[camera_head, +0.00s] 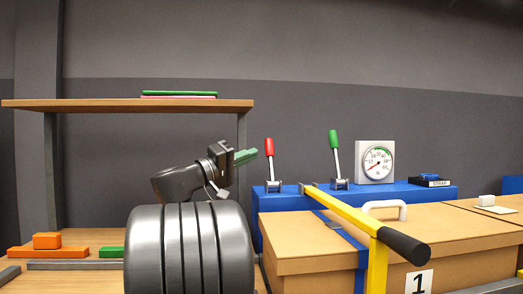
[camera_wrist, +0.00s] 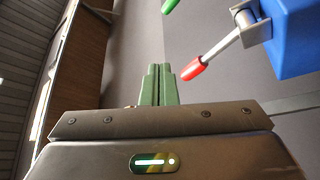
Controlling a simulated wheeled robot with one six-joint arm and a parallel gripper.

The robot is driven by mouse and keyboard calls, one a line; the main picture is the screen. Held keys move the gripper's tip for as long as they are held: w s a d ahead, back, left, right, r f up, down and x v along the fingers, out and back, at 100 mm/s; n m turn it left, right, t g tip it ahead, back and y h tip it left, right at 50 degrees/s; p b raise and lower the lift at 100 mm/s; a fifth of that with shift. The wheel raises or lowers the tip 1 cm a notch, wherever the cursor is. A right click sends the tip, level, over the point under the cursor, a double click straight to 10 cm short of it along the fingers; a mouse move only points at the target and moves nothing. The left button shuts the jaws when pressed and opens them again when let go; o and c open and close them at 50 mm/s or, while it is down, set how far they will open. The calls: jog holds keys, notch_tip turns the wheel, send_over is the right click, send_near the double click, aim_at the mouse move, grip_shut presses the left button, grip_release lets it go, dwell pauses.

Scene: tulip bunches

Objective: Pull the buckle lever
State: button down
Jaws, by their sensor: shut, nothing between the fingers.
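A red-handled lever (camera_head: 269,153) and a green-handled lever (camera_head: 335,146) stand nearly upright in metal brackets on a blue base (camera_head: 400,192). I cannot tell which one is the buckle lever. The wrist view shows the red handle (camera_wrist: 194,69) just right of my fingertips and the end of the green handle (camera_wrist: 169,6) beyond. My gripper (camera_head: 246,157), with green fingers, is left of the red handle at about its height, with a small gap between them. The fingers (camera_wrist: 160,70) are together and empty.
A yellow bar with a black grip (camera_head: 403,245) crosses before a cardboard box (camera_head: 300,250) with a blue strap (camera_head: 345,237). A wooden shelf (camera_head: 120,105) is at left, above my arm.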

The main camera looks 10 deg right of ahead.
jog(key=v, duration=0.7)
jog(key=shift+s+a+p, duration=0.2)
jog(key=shift+a+p, duration=0.15)
jog(key=shift+p, duration=0.05)
jog(key=shift+w+d, duration=0.1)
jog(key=b+x, duration=0.1)
jog(key=x, duration=1.2)
jog(key=shift+d, duration=0.25)
jog(key=shift+w, duration=0.1)
